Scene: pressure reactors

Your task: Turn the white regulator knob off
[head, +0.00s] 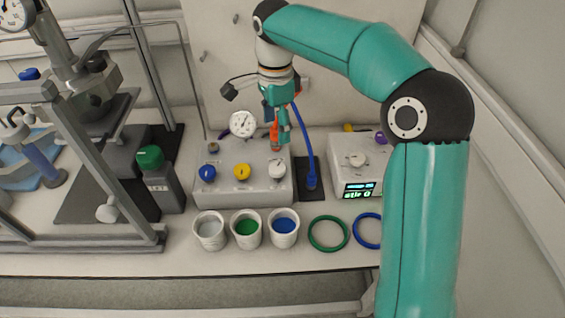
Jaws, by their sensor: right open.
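A grey regulator box (225,195) stands on the bench and carries a blue knob (207,173), a yellow knob (242,172) and a white knob (277,169) in a row on its top. The white knob is at the right end of the row. My right gripper (281,141) points down over the back right part of the box, behind the white knob in the picture. It is open, and no contact with the white knob shows. A red-orange part (274,134) shows by its fingers; I cannot tell what it belongs to. My left gripper is out of view.
A pressure gauge (242,124) stands behind the box. Three cups, including a green-filled one (246,229), stand in front.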

